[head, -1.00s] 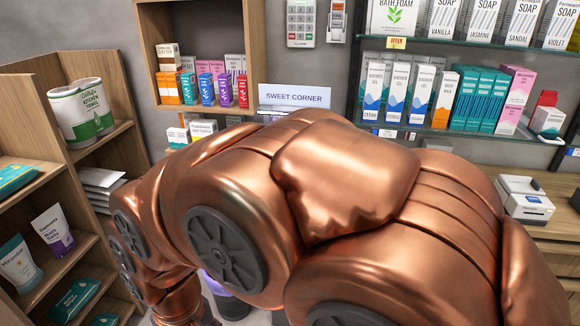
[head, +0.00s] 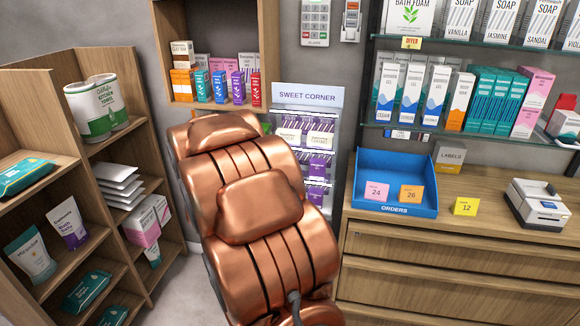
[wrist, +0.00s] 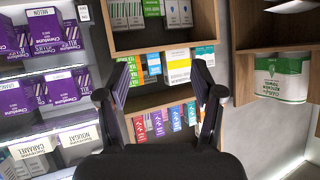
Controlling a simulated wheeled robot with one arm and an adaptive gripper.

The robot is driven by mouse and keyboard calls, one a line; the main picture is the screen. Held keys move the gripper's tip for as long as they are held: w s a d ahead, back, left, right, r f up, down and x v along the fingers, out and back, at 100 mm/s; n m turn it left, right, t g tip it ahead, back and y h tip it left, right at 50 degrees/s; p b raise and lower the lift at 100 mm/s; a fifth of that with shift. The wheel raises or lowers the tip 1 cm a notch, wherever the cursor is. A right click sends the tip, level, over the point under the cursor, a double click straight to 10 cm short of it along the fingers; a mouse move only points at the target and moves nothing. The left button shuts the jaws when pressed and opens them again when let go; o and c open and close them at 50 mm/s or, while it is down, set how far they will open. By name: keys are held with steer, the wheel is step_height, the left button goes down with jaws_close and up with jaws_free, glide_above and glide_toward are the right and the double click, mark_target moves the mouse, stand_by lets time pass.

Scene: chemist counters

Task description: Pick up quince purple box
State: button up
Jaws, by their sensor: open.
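Several purple boxes stand on the sweet corner rack, some at the left of the wrist view (wrist: 14,98) and some, small, behind my arm in the head view (head: 318,166). A slim purple box (head: 238,87) also stands in the wooden cubby, between a blue and a red one. I cannot read "quince" on any box, so I cannot tell which is meant. My gripper (wrist: 160,72) is open and empty in the wrist view, in front of the cubby and to the right of the rack. It is hidden behind my arm in the head view.
A wooden shelf unit (head: 93,152) with paper towel rolls (head: 86,113) stands at the left. At the right is a counter with a blue orders tray (head: 395,170) and a printer (head: 537,203). Glass shelves (head: 470,137) hold upright boxes. The cubby's edges (head: 178,103) are near.

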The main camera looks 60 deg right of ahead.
steer(key=s+d+r+m+g+h, duration=0.15)
steer(key=s+d+h, duration=0.3)
steer(key=d, duration=0.45)
steer(key=s+d+r+m+g+h, duration=0.1)
steer(key=s+d+m+h, duration=0.1)
steer(key=s+d+h, duration=0.45)
steer(key=shift+w+d+y+p, duration=0.5)
steer(key=shift+w+d, duration=0.15)
steer(key=shift+d, duration=0.6)
steer(key=shift+w+d+y+p, duration=0.5)
steer(key=shift+w+d, duration=0.2)
steer(key=shift+d, duration=0.55)
steer(key=shift+w+d+y+p, duration=0.5)
steer(key=shift+w+d, duration=0.15)
steer(key=shift+d, duration=0.6)
steer(key=shift+w+d+f, duration=0.1)
steer(key=shift+w+d, duration=0.15)
steer(key=shift+d, duration=0.3)
steer(key=shift+c, duration=0.2)
steer(key=c, duration=0.8)
